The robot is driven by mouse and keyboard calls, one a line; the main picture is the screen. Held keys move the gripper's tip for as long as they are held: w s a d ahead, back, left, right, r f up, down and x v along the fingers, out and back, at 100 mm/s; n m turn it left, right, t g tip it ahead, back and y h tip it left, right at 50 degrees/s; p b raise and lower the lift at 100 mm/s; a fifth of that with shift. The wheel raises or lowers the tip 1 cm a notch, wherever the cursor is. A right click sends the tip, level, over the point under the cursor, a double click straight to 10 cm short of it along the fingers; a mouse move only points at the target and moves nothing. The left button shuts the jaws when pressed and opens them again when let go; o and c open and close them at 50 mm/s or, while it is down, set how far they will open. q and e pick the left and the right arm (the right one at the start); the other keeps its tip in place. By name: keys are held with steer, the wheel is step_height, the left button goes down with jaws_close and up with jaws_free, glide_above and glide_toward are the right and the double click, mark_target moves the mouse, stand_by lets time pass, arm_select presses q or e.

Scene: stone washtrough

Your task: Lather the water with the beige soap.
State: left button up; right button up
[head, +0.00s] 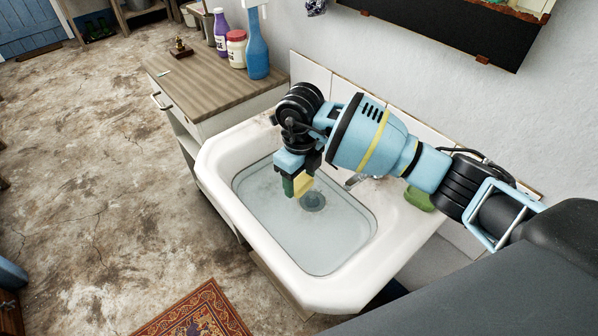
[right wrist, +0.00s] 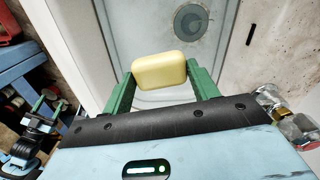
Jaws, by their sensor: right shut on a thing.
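The beige soap (head: 303,184) is a pale yellow rounded block held over the basin in the head view. My right gripper (head: 296,186) is shut on it, with its green fingers on either side. The soap (right wrist: 159,70) also shows between the two fingers in the right wrist view. The white washtrough (head: 222,157) holds clear, still-looking water (head: 300,235) with a round drain (head: 312,201) below the surface. I cannot tell whether the soap touches the water.
A green object (head: 418,200) lies on the trough's right rim, near the tap (head: 357,179). A wooden-topped cabinet (head: 205,88) to the left bears a blue spray bottle (head: 257,50), a white jar (head: 236,50) and a purple bottle (head: 221,35). A patterned rug (head: 195,315) lies on the floor.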

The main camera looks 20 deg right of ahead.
steer(key=shift+f+b, duration=2.8)
steer(key=shift+f, duration=2.1)
steer(key=shift+f+b, duration=0.5)
steer(key=shift+f, duration=0.2)
steer(key=shift+f+b, duration=0.4)
steer(key=shift+f, duration=0.6)
arm_select(q)
step_height(320, 180, down, 8)
steer(key=s, duration=0.2)
steer(key=shift+r+g, duration=0.15)
steer(key=shift+g, duration=0.25)
arm_select(e)
steer(key=shift+f, duration=0.25)
arm_select(q)
steer(key=shift+s+d, duration=0.1)
steer(key=shift+s, duration=0.1)
